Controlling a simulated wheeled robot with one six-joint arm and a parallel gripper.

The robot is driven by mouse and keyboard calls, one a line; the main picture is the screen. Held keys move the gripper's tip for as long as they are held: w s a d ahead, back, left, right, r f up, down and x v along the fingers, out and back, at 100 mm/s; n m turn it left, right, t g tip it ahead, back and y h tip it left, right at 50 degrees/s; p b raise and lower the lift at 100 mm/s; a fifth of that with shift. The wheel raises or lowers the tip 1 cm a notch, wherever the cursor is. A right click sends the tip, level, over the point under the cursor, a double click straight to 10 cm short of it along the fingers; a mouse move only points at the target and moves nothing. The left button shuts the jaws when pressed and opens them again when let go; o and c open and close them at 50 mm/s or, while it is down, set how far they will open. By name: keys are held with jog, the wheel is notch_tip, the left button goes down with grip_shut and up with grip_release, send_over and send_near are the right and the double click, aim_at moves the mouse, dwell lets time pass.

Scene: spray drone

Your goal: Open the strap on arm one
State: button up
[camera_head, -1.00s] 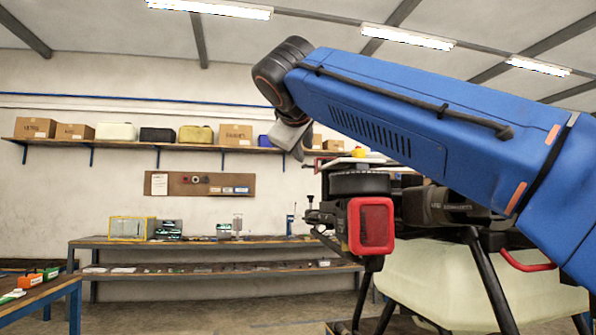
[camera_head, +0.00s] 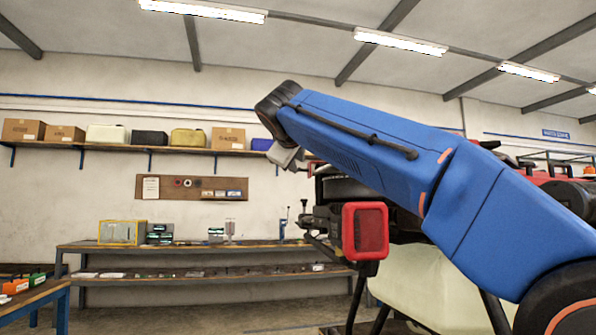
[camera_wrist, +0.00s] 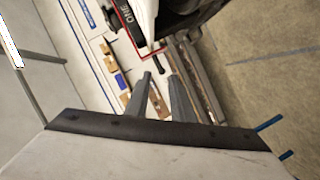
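The spray drone shows in the head view behind my blue arm, with a pale tank (camera_head: 425,285), black legs and a red-framed block (camera_head: 366,230). In the wrist view, a drone part with a white face, a red edge and the label "ONE" (camera_wrist: 130,14) is at the top. A small dark strip (camera_wrist: 131,58) hangs below it; I cannot tell whether it is the strap. My gripper (camera_wrist: 160,75) has its two grey fingers apart with nothing between them, just below the labelled part. In the head view the fingertips are not clear.
A workbench (camera_head: 215,246) with small equipment runs along the back wall, under a shelf (camera_head: 180,150) of boxes. An orange and green item (camera_head: 18,286) sits on a table at left. The floor in front of the bench is clear.

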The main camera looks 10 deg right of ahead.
jog(key=x, duration=0.6)
jog(key=shift+w+d+f, duration=0.1)
jog(key=shift+w, duration=0.15)
grip_shut()
